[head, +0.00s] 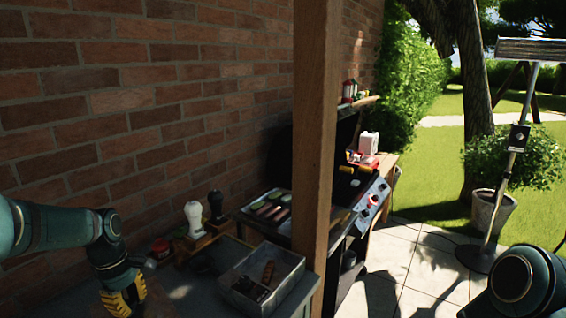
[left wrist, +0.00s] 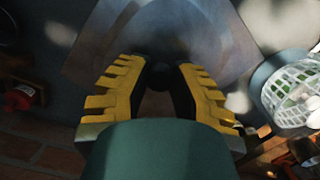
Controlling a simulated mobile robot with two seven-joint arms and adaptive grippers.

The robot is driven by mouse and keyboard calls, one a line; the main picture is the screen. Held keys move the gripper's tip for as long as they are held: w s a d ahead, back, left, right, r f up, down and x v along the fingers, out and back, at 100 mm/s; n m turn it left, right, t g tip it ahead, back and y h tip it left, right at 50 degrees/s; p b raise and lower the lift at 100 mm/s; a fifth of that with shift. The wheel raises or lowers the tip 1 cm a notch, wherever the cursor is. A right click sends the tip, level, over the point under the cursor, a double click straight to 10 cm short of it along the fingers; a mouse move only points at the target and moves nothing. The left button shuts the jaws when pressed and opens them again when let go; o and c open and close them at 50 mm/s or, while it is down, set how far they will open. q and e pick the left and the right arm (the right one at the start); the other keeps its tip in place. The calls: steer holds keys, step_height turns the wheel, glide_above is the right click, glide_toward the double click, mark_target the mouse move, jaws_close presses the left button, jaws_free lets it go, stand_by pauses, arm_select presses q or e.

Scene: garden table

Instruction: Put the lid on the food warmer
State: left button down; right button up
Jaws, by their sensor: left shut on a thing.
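My left gripper (head: 125,302) is low at the left edge of the garden table in the head view. In the left wrist view its yellow fingers (left wrist: 160,75) are closed around a dark knob on a grey metal sheet-like piece, which looks like the lid (left wrist: 200,28). Most of the knob is hidden between the fingers. In the head view the lid cannot be made out. An open grey metal bin (head: 236,301) with brown and dark items inside stands right of the gripper; it may be the food warmer, but I cannot tell. My right gripper is out of view.
A wooden post (head: 318,130) rises just right of the bin. A white-knobbed bottle (head: 193,216) and a dark one (head: 215,206) stand by the brick wall (head: 130,110). A grill (head: 370,200) stands behind the post.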

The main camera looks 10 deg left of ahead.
arm_select(q)
steer(key=d+f+m+b, duration=0.1)
steer(key=d+f+m, duration=0.3)
steer(key=d+m, duration=0.1)
steer(key=w+d+f+m+y+b, duration=0.1)
steer(key=d+f+m, duration=0.3)
steer(key=d, duration=0.4)
steer(key=d+f+m+g+b, duration=0.1)
steer(key=d+f+m, duration=0.3)
steer(key=d+m, duration=0.2)
steer(key=shift+w+d+m, duration=0.3)
steer(key=shift+w+d, duration=0.05)
steer(key=shift+d, duration=0.3)
steer(key=shift+s+d+f+m, duration=0.1)
steer(key=shift+d+f+m, duration=0.15)
steer(key=shift+d+m, duration=0.2)
